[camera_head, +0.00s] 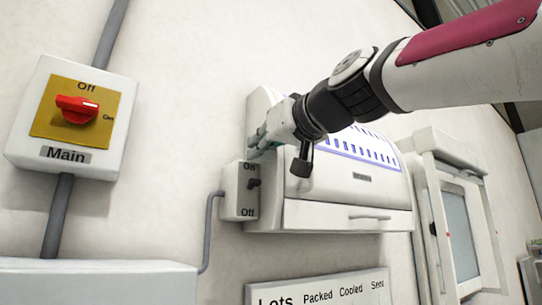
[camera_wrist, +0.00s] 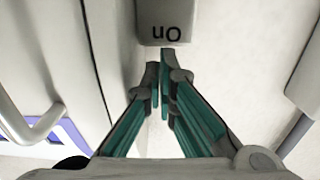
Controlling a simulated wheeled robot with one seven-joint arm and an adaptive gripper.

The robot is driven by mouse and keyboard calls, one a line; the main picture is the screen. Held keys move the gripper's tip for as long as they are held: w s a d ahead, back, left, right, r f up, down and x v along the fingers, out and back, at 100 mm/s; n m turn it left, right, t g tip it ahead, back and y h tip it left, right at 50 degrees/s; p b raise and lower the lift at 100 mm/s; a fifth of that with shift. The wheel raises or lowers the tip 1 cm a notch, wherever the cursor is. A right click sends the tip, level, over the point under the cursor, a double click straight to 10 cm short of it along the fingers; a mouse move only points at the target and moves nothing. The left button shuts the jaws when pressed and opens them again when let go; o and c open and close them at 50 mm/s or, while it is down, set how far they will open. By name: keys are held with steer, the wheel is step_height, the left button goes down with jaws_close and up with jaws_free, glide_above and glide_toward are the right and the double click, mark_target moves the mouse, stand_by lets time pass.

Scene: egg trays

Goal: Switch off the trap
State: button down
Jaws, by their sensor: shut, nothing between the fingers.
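The trap (camera_head: 350,190) is a white wall unit with a slotted panel edged in blue-violet. A small grey switch box (camera_head: 233,192) is at its left, marked On at the top and Off at the bottom. Its dark lever (camera_head: 254,183) sits between the marks, somewhat nearer On. My gripper (camera_head: 255,145) is just above the box, its teal fingers partly hidden against the trap. In the wrist view the gripper (camera_wrist: 160,68) is shut and empty, its tips close to the On end of the switch box (camera_wrist: 163,14). I cannot tell whether they touch it. The lever is hidden there.
A Main switch box (camera_head: 24,137) with a red knob (camera_head: 77,110) is on the wall at left. A lettered board (camera_head: 318,290) is below the trap, and a framed panel (camera_head: 462,235) is at right. Wall between the two switches is clear.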

mark_target(269, 176)
steer(key=shift+s+d+f, duration=0.15)
steer(key=shift+s+f, duration=0.1)
steer(key=shift+f, duration=0.35)
steer(key=shift+s+d+f, duration=0.2)
steer(key=shift+f, duration=0.35)
steer(key=shift+s+d+f, duration=0.15)
steer(key=shift+s+f, duration=0.1)
steer(key=shift+f, duration=0.35)
steer(key=shift+f+b, duration=0.25)
steer(key=shift+b, duration=1)
steer(key=shift+r, duration=0.1)
steer(key=shift+s+d+f+t+y+b, duration=0.25)
steer(key=shift+t+y+b, duration=0.35)
steer(key=shift+b, duration=2.45)
steer(key=f+t+y+b, duration=0.1)
steer(key=b, duration=0.6)
steer(key=f+t+y+b, duration=0.1)
steer(key=t+b, duration=0.1)
steer(key=b, duration=0.4)
steer(key=shift+s+d+b, duration=0.2)
steer(key=shift+s+b, duration=0.1)
steer(key=shift+b, duration=0.05)
steer(key=shift+s+r, duration=0.1)
steer(key=shift+r, duration=0.05)
